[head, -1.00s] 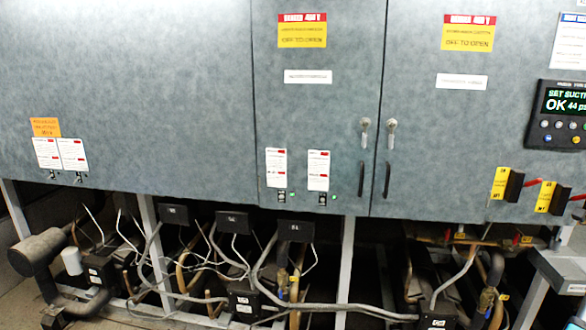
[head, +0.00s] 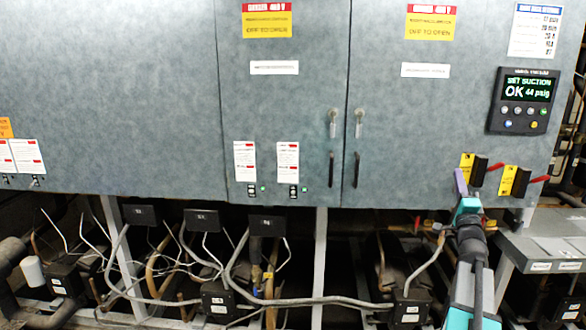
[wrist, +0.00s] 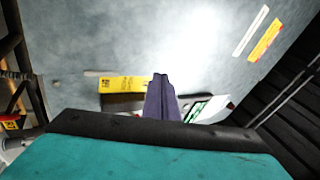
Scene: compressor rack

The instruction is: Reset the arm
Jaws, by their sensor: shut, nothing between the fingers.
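My gripper (head: 461,183) is in the lower right of the head view, at the end of my teal and grey arm. In the wrist view its purple fingers (wrist: 160,98) are together with nothing between them. It is in front of the grey cabinet (head: 290,110), just left of two yellow-labelled black switches with red handles. I cannot tell whether it touches the cabinet. One yellow label (wrist: 125,85) shows close to the fingers in the wrist view.
A control panel (head: 523,100) reading "SET SUCTION OK 44 psig" is above and right of my gripper. The switches (head: 478,170) and a grey bench (head: 545,240) are close on the right. Pipes and compressors fill the space below the cabinet. The floor is mostly hidden.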

